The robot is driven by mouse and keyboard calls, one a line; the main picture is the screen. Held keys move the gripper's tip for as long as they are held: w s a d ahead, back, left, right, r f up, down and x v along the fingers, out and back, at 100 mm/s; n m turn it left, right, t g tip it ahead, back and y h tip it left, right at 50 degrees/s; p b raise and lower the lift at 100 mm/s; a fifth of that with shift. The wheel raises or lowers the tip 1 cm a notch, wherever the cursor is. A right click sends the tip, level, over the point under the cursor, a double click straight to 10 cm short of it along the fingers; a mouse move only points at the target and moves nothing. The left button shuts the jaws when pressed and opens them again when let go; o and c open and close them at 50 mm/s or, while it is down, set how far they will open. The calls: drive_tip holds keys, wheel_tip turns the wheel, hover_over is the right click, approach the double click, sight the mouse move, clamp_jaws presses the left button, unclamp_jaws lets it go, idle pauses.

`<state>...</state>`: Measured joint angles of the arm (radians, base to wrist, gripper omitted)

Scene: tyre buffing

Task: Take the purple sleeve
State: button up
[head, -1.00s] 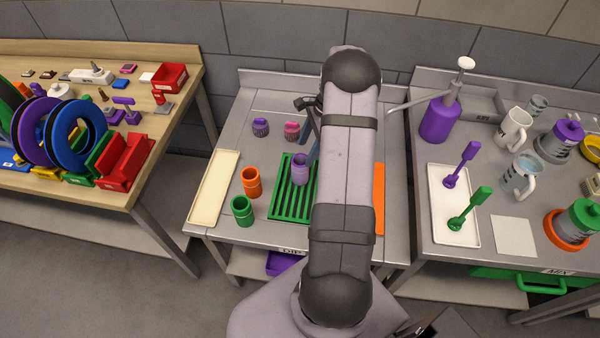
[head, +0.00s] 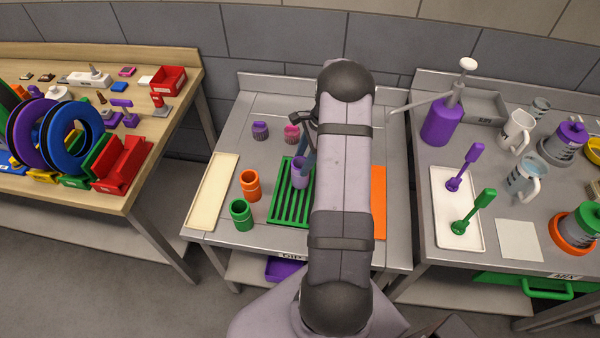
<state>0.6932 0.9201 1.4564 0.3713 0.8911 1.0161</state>
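The purple sleeve (head: 299,175) is a light purple upright cylinder standing on the green slatted rack (head: 273,215) on the middle bench. My gripper (head: 307,156) is at the sleeve's upper right, pointing down, with its end close to the sleeve's top. My arm covers part of the gripper, so I cannot tell whether the fingers touch the sleeve or how far apart they are. An orange sleeve (head: 250,186) and a green sleeve (head: 240,214) stand upright left of the rack.
A dark purple knobbed piece (head: 260,130) and a pink one (head: 292,133) stand behind the rack. A cream tray (head: 212,192) lies at the left and an orange mat (head: 379,200) at the right. The right bench holds a purple pump bottle (head: 440,122) and mugs.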

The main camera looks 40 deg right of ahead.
drive_tip(key=c, duration=0.7)
drive_tip(key=shift+r, duration=0.25)
drive_tip(key=shift+c, duration=0.2)
drive_tip(key=shift+r+p, duration=0.55)
drive_tip(key=shift+p, duration=0.1)
wheel_tip(320, 180, up, 8)
drive_tip(key=p, duration=0.6)
drive_tip(key=shift+f, duration=0.2)
